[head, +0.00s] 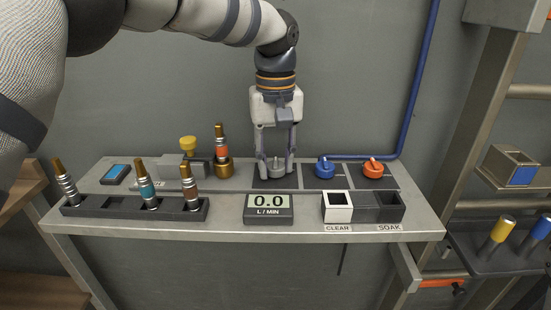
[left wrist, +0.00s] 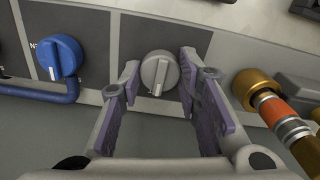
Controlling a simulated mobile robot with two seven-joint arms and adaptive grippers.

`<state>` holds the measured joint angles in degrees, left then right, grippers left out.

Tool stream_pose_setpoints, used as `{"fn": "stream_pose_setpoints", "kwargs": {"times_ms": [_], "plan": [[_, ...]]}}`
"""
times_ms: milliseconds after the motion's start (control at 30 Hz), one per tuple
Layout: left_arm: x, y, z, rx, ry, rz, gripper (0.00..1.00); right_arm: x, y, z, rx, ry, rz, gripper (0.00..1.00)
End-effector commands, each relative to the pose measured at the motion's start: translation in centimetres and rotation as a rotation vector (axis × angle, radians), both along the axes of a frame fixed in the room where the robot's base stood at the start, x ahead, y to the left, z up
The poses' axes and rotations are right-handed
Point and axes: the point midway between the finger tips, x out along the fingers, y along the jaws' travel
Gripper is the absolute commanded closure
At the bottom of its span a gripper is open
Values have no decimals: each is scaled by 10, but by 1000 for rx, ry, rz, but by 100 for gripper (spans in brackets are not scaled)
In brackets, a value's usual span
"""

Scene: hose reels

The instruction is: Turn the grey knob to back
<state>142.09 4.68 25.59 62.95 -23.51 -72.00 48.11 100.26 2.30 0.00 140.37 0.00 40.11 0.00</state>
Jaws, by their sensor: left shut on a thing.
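The grey knob (head: 277,167) sits on a dark square plate at the middle back of the bench. It also shows in the left wrist view (left wrist: 159,71), with a pale pointer mark toward the bottom of that picture, the wall side. My left gripper (head: 276,174) reaches down over it, with one finger on each side, shut on the knob. The fingers hide part of the knob in the head view. My right gripper is not in view.
A blue knob (head: 325,167) and an orange knob (head: 373,168) stand to the right. A brass fitting with an orange-banded nozzle (head: 221,145) stands close on the left. A display (head: 268,208) reading 0.0 L/MIN is in front. A blue pipe (head: 411,90) runs up the wall.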

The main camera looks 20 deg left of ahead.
Motion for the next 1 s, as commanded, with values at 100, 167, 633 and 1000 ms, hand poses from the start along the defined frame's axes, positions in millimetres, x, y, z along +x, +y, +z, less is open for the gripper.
{"fn": "stream_pose_setpoints", "kwargs": {"times_ms": [100, 167, 633, 1000], "plan": [[0, 0, 1, 1, 0, -29, 97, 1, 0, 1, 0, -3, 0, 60], [0, 0, 1, 1, -2, -54, 97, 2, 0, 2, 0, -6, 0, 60], [1, 0, 1, 2, -3, -447, 97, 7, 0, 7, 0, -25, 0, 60], [1, 0, 1, 2, -1, -775, 97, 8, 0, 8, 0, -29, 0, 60]]}}
